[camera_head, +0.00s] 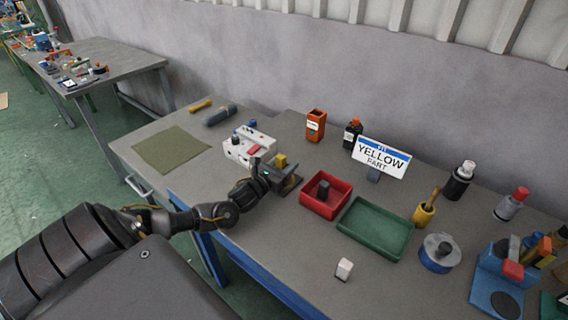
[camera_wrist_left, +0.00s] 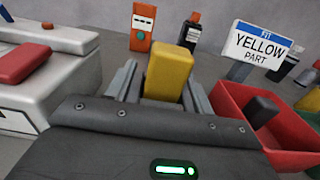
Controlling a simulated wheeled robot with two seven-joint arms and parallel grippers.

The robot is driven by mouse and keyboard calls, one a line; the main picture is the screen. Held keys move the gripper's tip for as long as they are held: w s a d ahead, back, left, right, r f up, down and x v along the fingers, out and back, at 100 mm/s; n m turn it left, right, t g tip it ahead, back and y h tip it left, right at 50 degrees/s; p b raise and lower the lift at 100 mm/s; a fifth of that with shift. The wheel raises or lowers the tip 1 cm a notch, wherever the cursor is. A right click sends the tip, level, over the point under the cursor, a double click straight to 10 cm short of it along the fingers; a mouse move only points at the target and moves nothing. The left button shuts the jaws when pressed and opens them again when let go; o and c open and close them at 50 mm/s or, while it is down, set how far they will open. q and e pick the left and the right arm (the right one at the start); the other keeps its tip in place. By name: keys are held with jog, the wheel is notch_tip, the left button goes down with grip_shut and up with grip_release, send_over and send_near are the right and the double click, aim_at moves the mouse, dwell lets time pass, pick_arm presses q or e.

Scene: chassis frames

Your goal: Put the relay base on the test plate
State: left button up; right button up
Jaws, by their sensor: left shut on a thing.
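My left gripper (camera_head: 282,172) is shut on a yellow block (camera_head: 281,160), above the table just right of a white device (camera_head: 240,150) with a red pad on top. In the left wrist view the yellow block (camera_wrist_left: 170,72) stands upright between the two fingers; its lower end is hidden. A sign (camera_head: 381,157) reads "YELLOW PART". No label marks the relay base or the test plate; the held yellow block fits the sign. The white device also shows at the left of the wrist view (camera_wrist_left: 60,42). My right gripper is not in view.
A red tray (camera_head: 345,207) holding a dark block is right of the gripper, with a green tray (camera_head: 376,229) beside it. An orange container (camera_head: 316,125) stands behind. An olive mat (camera_head: 171,149) lies left. A small white block (camera_head: 344,269) is at the front, with free tabletop around it.

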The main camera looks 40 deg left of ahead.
pick_arm(q)
jog(key=shift+f, duration=0.15)
jog(key=o, duration=1.1)
jog(key=shift+o, duration=0.2)
jog(key=shift+r, duration=0.2)
jog(key=shift+s+p, duration=0.35)
jog(key=s+p, duration=0.5)
jog(key=s, duration=0.5)
jog(key=shift+s+d+r, duration=0.1)
jog(key=shift+s+d, duration=0.05)
jog(key=shift+s, duration=0.05)
jog(key=shift+s+p, duration=0.35)
jog(key=shift+s, duration=0.1)
